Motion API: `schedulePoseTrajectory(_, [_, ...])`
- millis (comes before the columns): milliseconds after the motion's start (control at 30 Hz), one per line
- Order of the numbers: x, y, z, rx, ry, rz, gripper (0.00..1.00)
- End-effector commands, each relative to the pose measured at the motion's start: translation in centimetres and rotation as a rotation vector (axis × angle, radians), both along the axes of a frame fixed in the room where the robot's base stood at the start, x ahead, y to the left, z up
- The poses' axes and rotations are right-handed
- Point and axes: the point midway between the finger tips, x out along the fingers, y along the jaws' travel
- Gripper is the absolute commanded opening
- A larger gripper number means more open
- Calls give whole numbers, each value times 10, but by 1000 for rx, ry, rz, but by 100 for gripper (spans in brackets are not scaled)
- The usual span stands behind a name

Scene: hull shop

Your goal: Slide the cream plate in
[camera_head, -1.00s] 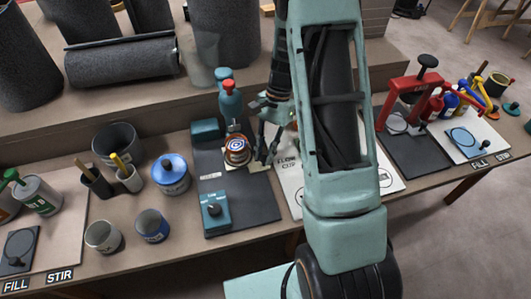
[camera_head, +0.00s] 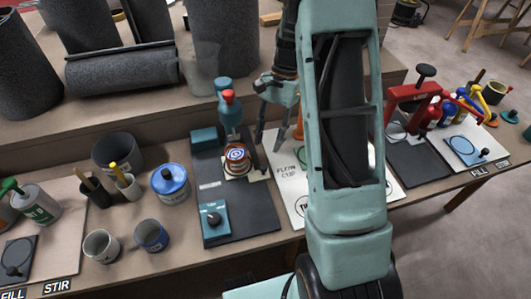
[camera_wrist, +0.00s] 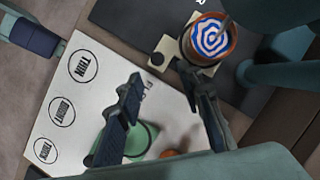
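The cream plate (camera_head: 259,173) lies on the dark mat of a teal stand. A small can (camera_head: 236,158) with a blue-and-white swirled top sits on it and hides much of it.
The teal stand's column (camera_head: 229,108) rises behind the can; a teal control box (camera_head: 213,217) is at the mat's front. A white flow-cup board (camera_head: 290,180) lies to the right, partly hidden by my arm. A blue-lidded can (camera_head: 170,182) and grey cups stand left.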

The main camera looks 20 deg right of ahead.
Motion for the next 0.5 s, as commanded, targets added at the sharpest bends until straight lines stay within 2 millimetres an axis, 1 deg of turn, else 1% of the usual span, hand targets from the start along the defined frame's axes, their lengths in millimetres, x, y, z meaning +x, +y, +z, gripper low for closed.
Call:
schedulePoseTrajectory(33, [4, -3, 10, -1, -4, 0, 34])
schedulePoseTrajectory(100, [7, -6, 21, -1, -3, -1, 34])
schedulePoseTrajectory(200, [10, -10, 32, 0, -3, -1, 34])
schedulePoseTrajectory(333, [12, -12, 40, 0, -2, -2, 34])
schedulePoseTrajectory(500, [12, -12, 41, 0, 0, -1, 34])
